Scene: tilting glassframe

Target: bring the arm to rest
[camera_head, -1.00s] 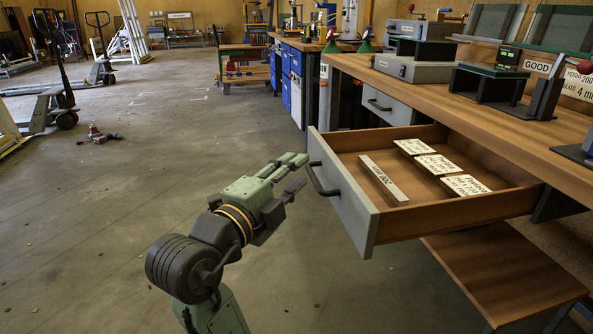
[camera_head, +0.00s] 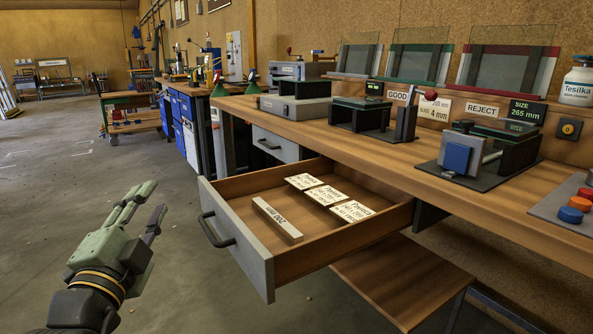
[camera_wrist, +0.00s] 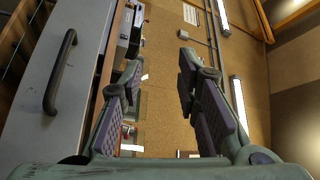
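My gripper (camera_head: 143,212) is at the left in the head view, to the left of the open drawer (camera_head: 262,262) and apart from its handle (camera_head: 214,232). Its fingers are spread with nothing between them. In the wrist view my gripper (camera_wrist: 158,85) also shows open and empty, with the wall behind the gap. The grey drawer front (camera_wrist: 88,60) and its dark handle (camera_wrist: 60,72) stand at the left of that view.
The drawer holds several white labels (camera_head: 325,195) and a marked bar (camera_head: 277,219). A lower shelf (camera_head: 400,285) juts out below the drawer. The floor (camera_head: 60,200) at the left is clear.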

